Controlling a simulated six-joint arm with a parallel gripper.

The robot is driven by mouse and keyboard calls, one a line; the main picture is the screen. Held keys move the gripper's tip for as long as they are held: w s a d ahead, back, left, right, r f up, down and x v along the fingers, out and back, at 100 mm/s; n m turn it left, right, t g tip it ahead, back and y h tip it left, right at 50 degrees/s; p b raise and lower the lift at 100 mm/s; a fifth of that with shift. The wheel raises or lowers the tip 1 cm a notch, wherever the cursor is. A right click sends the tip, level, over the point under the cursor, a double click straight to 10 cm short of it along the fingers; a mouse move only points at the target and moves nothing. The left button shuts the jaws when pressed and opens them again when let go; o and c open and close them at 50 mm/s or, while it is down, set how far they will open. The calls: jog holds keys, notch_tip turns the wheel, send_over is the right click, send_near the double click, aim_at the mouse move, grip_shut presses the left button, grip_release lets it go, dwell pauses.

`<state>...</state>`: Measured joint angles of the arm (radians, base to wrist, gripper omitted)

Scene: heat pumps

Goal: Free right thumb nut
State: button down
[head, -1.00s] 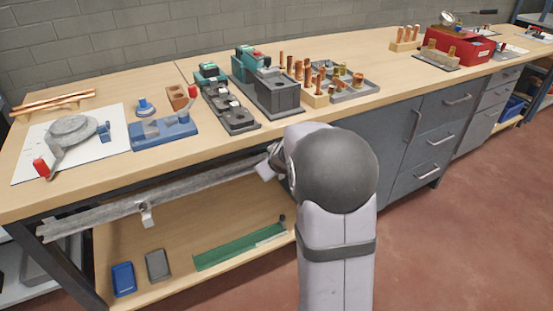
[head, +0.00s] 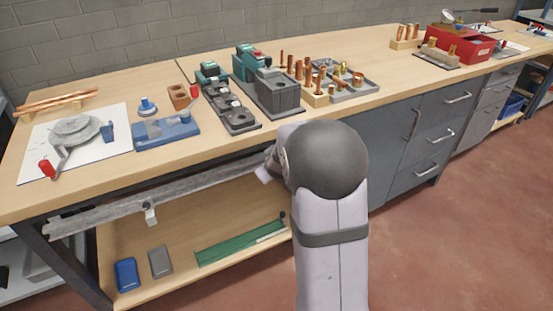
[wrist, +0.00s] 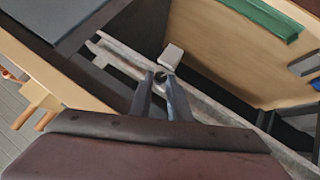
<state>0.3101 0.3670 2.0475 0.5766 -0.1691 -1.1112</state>
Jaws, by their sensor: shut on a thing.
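A long grey rail (head: 185,190) runs under the front edge of the workbench. A small pale fitting (head: 151,215) hangs on its left part. In the wrist view my gripper (wrist: 160,80) has its two dark fingers close together at the rail (wrist: 205,103). They are shut on a small dark round piece (wrist: 159,70), apparently the right thumb nut, mostly hidden by the fingers. A pale block (wrist: 172,55) sits just beyond the fingertips. In the head view my arm hides the fingers and the nut.
The workbench top (head: 225,145) is just above the rail. The lower shelf (head: 190,235) below holds a green strip (head: 240,241), a blue box (head: 126,274) and a grey box (head: 160,261). Grey drawers (head: 440,130) stand to the right. Open floor lies in front.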

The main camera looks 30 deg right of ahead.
jog(key=shift+a+f+n+h+p, duration=0.3)
jog(key=shift+n+h+p, duration=0.45)
jog(key=shift+p, duration=1.95)
jog(key=c, duration=1.8)
grip_release()
jog(key=shift+r+t+h, duration=0.1)
jog(key=shift+t+h, duration=0.15)
jog(key=shift+t, duration=0.05)
jog(key=p+v, duration=0.3)
jog(key=v, duration=0.2)
jog(key=shift+d+m, duration=0.15)
jog(key=shift+m, duration=0.1)
